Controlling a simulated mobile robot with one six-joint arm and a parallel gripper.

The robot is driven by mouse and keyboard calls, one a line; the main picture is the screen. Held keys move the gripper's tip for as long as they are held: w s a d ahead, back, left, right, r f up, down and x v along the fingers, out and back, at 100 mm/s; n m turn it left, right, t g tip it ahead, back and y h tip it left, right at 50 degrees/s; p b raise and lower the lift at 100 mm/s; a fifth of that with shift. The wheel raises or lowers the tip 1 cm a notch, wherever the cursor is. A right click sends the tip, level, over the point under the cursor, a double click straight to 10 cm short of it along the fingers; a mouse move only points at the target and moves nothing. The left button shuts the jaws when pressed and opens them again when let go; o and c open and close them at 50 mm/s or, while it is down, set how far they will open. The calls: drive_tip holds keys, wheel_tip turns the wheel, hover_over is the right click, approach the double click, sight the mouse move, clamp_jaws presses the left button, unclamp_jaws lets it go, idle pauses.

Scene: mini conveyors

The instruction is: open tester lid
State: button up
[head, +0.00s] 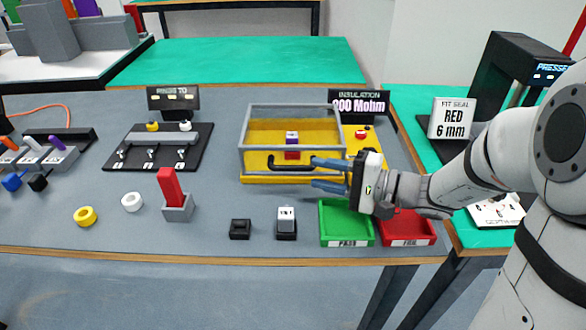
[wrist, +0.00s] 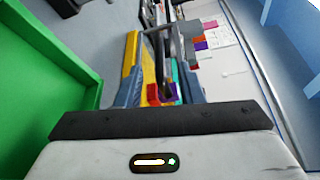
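The insulation tester has a yellow base (head: 262,179) and a clear lid (head: 345,120) with a grey frame, which sits down over it. A black handle (head: 290,168) runs along the lid's front. A small white, purple and red part (head: 292,146) shows inside through the lid. My gripper (head: 313,172) is in front of the lid at the handle's right end, its two blue-grey fingers apart, one above the other. In the wrist view the fingers (wrist: 160,90) are also spread, with dark and coloured shapes between them. I cannot tell whether they touch the handle.
A green tray (head: 347,240) and a red tray (head: 408,241) stand below my gripper. A white-topped block (head: 286,222) and a black block (head: 240,229) sit left of them. A display (head: 350,102) stands behind the tester. A clamp fixture (head: 157,147) is to its left.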

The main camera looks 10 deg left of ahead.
sight(301, 169)
drive_tip(key=a, duration=0.4)
drive_tip(key=w+a, duration=0.1)
drive_tip(key=a, duration=0.2)
drive_tip(key=shift+f, duration=0.3)
clamp_jaws()
